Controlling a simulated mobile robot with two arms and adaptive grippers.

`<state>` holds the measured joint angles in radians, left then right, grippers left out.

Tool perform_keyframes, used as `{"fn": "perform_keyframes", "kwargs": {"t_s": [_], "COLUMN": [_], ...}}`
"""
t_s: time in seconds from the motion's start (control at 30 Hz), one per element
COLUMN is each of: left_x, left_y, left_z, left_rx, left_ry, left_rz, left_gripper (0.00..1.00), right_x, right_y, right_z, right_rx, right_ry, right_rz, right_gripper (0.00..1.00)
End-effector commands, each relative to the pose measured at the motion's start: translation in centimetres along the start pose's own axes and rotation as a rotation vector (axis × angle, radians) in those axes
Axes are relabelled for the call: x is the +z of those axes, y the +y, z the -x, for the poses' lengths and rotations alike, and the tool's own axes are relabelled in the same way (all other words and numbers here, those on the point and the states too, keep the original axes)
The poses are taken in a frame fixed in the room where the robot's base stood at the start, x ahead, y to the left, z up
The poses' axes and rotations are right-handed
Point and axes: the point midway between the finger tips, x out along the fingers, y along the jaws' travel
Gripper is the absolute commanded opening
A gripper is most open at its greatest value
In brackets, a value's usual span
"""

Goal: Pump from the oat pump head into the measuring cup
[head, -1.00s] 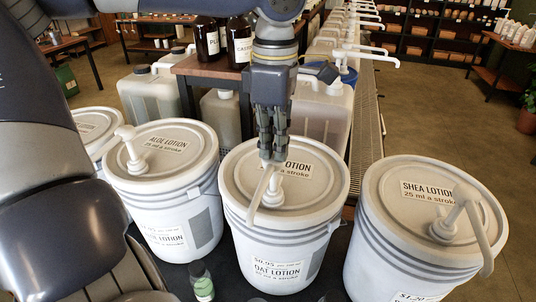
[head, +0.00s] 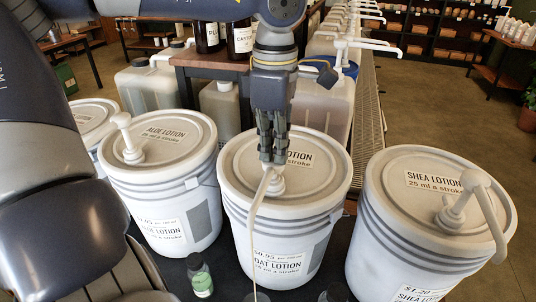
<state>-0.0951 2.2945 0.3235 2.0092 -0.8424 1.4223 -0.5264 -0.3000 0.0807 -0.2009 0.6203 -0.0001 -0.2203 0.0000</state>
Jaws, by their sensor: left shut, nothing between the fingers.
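The oat lotion bucket (head: 236,215) stands in the middle, a white lidded bucket with an "OAT LOTION" label. Its white pump head (head: 274,185) rises from the lid. My left gripper (head: 273,160) is shut and empty, pointing down with its fingertips at the top of this pump head, partly hiding it. A thin cream line (head: 251,245) runs from the spout down the front of the bucket to the bottom edge; it looks like spout and lotion stream together. A measuring cup cannot be made out clearly at the cut-off bottom edge. My right gripper is not in view.
The aloe lotion bucket (head: 118,185) stands to the left and the shea lotion bucket (head: 372,235) to the right, each with a pump. A small green-labelled bottle (head: 200,277) stands in front. Jugs and a wooden stand with brown bottles are behind.

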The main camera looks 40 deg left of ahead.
Motion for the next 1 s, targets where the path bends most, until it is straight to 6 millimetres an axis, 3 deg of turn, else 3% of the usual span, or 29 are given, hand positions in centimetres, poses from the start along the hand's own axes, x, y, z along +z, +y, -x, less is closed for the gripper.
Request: {"fn": "perform_keyframes", "kwargs": {"t_s": [0.17,0.7,1.0], "left_x": [-0.1,0.0,0.0], "left_y": [-0.1,-0.1,-0.1], "left_z": [0.2,5.1,5.2], "left_rx": [-0.007,-0.004,-0.002], "left_ry": [0.003,0.001,0.001], "left_rz": [-0.001,-0.001,-0.001], "left_gripper": [0.00,0.00,0.00], "right_x": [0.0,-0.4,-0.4], "right_y": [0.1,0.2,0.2], "right_z": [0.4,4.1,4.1], "right_rx": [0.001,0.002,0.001], "right_ry": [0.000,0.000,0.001], "right_rz": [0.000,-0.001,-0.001], "right_gripper": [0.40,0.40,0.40]}}
